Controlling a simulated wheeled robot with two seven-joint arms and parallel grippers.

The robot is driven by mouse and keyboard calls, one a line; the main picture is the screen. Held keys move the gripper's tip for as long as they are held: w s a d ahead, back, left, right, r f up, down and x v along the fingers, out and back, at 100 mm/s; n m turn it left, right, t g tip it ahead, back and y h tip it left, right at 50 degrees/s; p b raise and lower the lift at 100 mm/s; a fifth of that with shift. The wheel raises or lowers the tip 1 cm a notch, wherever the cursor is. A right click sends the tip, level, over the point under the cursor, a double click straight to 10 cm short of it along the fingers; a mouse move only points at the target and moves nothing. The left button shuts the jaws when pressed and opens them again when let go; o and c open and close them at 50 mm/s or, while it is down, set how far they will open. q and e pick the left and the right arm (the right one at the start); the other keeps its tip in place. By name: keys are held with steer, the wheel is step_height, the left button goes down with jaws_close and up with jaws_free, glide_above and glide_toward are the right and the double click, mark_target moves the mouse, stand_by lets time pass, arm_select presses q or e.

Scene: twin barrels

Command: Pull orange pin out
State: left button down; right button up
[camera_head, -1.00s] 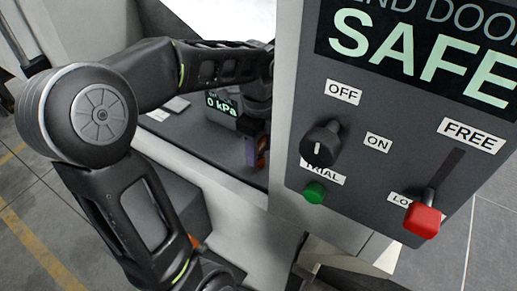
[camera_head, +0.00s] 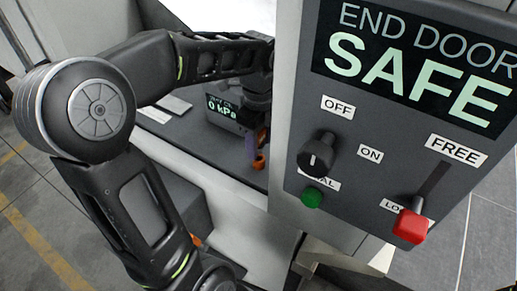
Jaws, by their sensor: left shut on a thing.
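My left gripper (camera_head: 258,140) reaches down beside the control panel, over the dark deck. It is shut on the orange pin (camera_head: 259,162), whose orange end shows just below the fingers. Much of the pin is hidden by the fingers, and its seat cannot be made out. A small purple part (camera_head: 250,147) shows beside the gripper. My right gripper is not in view.
The grey control panel (camera_head: 350,170) stands close to the right of my left gripper. It carries a black knob (camera_head: 316,156), a green button (camera_head: 312,197) and a red lever handle (camera_head: 410,226). A 0 kPa display (camera_head: 222,106) stands behind the gripper.

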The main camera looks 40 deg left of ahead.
mark_target(262, 134)
arm_select(q)
steer(key=shift+r+p, duration=1.4)
steer(key=shift+r, duration=0.5)
